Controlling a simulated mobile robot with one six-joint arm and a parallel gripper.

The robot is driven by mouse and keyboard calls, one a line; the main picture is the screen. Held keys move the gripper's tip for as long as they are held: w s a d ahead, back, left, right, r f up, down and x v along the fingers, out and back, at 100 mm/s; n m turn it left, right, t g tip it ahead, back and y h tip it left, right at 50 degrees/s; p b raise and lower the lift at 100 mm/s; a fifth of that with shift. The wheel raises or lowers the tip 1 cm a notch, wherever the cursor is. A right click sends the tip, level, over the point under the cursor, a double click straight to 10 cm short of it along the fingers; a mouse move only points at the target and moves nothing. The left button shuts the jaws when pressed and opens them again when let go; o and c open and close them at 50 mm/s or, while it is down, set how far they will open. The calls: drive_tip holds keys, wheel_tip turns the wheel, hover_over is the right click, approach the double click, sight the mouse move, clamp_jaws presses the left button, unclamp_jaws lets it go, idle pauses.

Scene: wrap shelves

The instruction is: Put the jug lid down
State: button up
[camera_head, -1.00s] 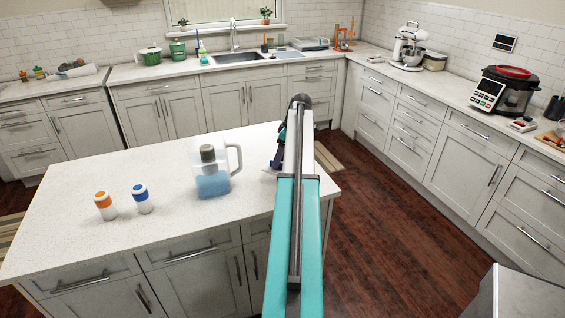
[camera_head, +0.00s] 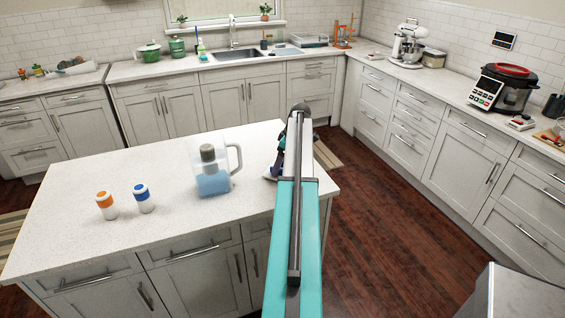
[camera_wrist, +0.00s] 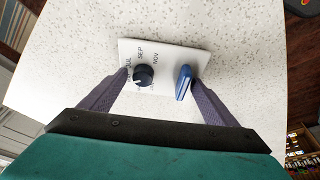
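The jug lid (camera_wrist: 165,57) is a flat white panel with a dark round knob, a blue tab and month lettering. In the wrist view it sits between the two fingers of my gripper (camera_wrist: 160,78), which meet its left and right edges. The lid is at or just above the island top; any gap cannot be told. In the head view my gripper (camera_head: 275,168) is low over the island's right end, and the arm hides most of the lid. The clear jug (camera_head: 213,184), with blue water and a grey insert, stands upright to the left, its top uncovered.
An orange-capped bottle (camera_head: 106,206) and a blue-capped bottle (camera_head: 144,199) stand at the left on the white island top (camera_head: 100,245). The counter around the lid is clear. The island's right edge is close to my gripper.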

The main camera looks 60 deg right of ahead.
drive_tip(key=shift+r, duration=0.25)
drive_tip(key=b+v, duration=0.3)
drive_tip(key=v, duration=0.8)
drive_tip(key=shift+s+r, duration=0.2)
drive_tip(key=shift+r, duration=0.2)
idle(0.8)
